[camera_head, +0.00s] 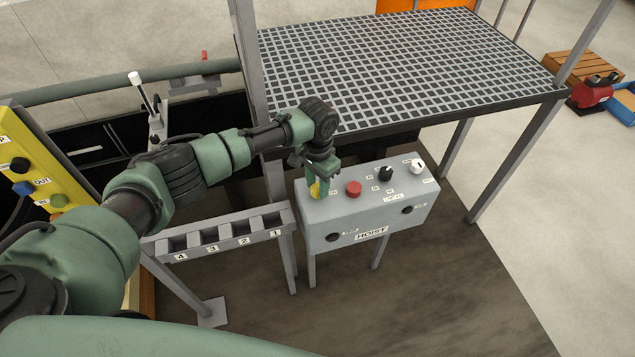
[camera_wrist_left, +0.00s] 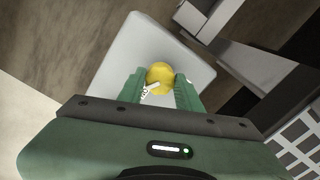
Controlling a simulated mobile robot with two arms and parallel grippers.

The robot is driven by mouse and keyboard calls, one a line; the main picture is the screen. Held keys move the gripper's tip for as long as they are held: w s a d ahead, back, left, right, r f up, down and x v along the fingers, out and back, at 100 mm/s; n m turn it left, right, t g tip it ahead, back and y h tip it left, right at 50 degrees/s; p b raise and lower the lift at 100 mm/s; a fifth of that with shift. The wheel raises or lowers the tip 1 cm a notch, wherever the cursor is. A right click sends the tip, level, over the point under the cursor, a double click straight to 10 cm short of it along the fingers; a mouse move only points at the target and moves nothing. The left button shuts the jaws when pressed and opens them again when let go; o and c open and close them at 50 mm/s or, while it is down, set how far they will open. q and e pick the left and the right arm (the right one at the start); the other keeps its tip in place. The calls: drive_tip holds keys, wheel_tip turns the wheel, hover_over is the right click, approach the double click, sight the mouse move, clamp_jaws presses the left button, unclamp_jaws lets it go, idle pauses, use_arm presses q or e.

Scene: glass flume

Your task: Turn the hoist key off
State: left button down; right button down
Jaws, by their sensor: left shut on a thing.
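The grey hoist box (camera_head: 345,215), labelled HOIST, stands on thin legs right of centre in the head view. A round yellow key switch (camera_head: 314,189) is at the left end of its top, partly covered by my left gripper (camera_head: 318,190). In the left wrist view the yellow switch (camera_wrist_left: 160,72) shows between the two green fingers, on the pale box top (camera_wrist_left: 130,50). A small silvery key (camera_wrist_left: 150,89) shows at its near edge, slanted. My left gripper is shut on the key; the exact contact is hard to see. My right gripper is not in view.
A red button (camera_head: 353,188), a black knob (camera_head: 386,174) and a white knob (camera_head: 417,166) sit on the box top. A grating platform (camera_head: 400,70) rises behind. A numbered slotted rack (camera_head: 220,238) is left of the box. A yellow panel (camera_head: 45,165) stands far left.

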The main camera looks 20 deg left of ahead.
use_arm(q)
drive_tip(key=m, duration=1.1)
drive_tip(key=shift+w+r+m, duration=0.1)
drive_tip(key=shift+m, duration=0.3)
idle(0.3)
drive_tip(key=c, duration=1)
unclamp_jaws()
drive_tip(key=shift+o, duration=0.2)
wheel_tip(320, 180, up, 8)
drive_tip(key=shift+f+b, duration=0.1)
drive_tip(key=shift+b, duration=0.6)
